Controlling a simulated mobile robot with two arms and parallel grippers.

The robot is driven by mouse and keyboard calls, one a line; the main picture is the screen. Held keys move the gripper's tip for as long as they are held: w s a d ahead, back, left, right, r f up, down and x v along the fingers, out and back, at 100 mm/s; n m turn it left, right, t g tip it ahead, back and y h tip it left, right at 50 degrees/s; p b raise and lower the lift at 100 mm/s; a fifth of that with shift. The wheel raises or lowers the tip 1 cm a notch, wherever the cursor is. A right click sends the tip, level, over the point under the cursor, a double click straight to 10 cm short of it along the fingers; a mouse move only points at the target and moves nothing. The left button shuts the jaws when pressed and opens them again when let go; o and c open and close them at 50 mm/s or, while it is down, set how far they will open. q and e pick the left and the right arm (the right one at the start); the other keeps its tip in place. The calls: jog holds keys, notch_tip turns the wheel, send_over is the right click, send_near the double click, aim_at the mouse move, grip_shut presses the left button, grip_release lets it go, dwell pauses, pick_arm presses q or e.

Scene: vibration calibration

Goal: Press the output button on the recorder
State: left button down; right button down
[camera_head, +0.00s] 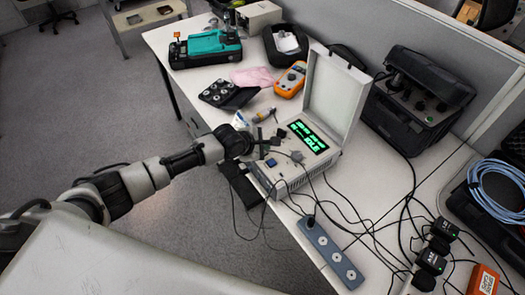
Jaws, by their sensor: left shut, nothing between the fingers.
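The recorder (318,160) is a pale box on the table with its lid (335,95) standing open. Its panel carries a lit green display (308,137), a grey round knob (297,156) and a small blue button (271,162). I cannot read which control is the output button. My left arm reaches in from the left, and my left gripper (268,142) is shut and empty over the left part of the panel. It hides some of the panel there. I cannot tell whether its tips touch the panel. My right gripper is not in view.
Cables run from the recorder's front past a grey socket strip (330,254). An orange meter (291,79), a pink cloth (253,77) and a black tray (228,95) lie behind. A black case (413,100) stands to the right, against the partition.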

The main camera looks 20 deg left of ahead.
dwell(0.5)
pick_arm(q)
jog(key=shift+f, duration=0.45)
jog(key=shift+r, duration=0.1)
jog(key=shift+r+p, duration=0.35)
jog(key=shift+p, duration=0.45)
notch_tip(320, 180, up, 6)
jog(key=p, duration=0.7)
